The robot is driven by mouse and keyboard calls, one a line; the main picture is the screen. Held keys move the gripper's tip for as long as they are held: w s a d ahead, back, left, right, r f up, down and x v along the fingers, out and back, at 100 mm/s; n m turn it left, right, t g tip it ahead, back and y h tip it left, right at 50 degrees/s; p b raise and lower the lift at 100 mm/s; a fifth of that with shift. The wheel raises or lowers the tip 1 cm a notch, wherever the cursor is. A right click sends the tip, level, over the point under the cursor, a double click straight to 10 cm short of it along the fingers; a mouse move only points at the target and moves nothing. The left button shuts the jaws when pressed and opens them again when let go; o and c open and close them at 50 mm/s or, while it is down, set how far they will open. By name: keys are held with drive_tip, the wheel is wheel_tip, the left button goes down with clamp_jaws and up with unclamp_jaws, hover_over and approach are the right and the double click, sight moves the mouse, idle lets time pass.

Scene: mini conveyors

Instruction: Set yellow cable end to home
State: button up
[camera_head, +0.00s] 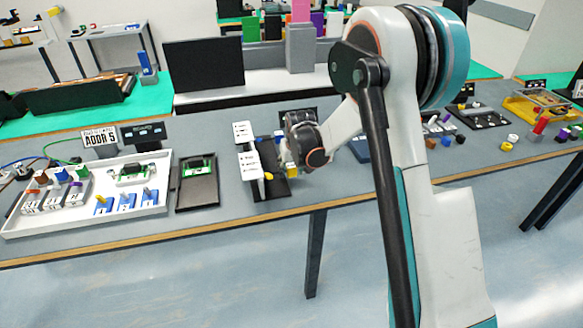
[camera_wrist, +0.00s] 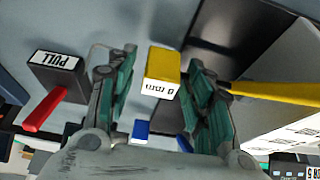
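A yellow block (camera_wrist: 163,66) with a white label on its end shows between my fingers in the wrist view; the label is too small to read surely. A yellow cable-like strip (camera_wrist: 276,93) runs from beside the right finger to the right. My gripper (camera_wrist: 160,88) is open, with a gap left of the block and the right finger close beside it. In the head view my gripper (camera_head: 296,164) is over the station with the white labelled housing (camera_head: 246,148). Yellow also shows at its fingertips (camera_head: 291,170). How the cable joins the block is hidden.
A black box marked PULL (camera_wrist: 58,76) with a red lever (camera_wrist: 43,111) stands left in the wrist view. The white housing (camera_wrist: 285,85) is close on the right. In the head view, a white tray (camera_head: 150,213) with several parts and a black tray (camera_head: 197,193) lie left.

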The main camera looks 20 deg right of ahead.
clamp_jaws()
drive_tip(key=shift+a, duration=1.6)
drive_tip(key=shift+o, duration=1.1)
unclamp_jaws()
drive_tip(key=shift+a, duration=0.1)
drive_tip(key=shift+r, duration=0.15)
drive_tip(key=v, duration=1.1)
drive_tip(key=shift+s+r, duration=0.25)
drive_tip(key=shift+r, duration=0.05)
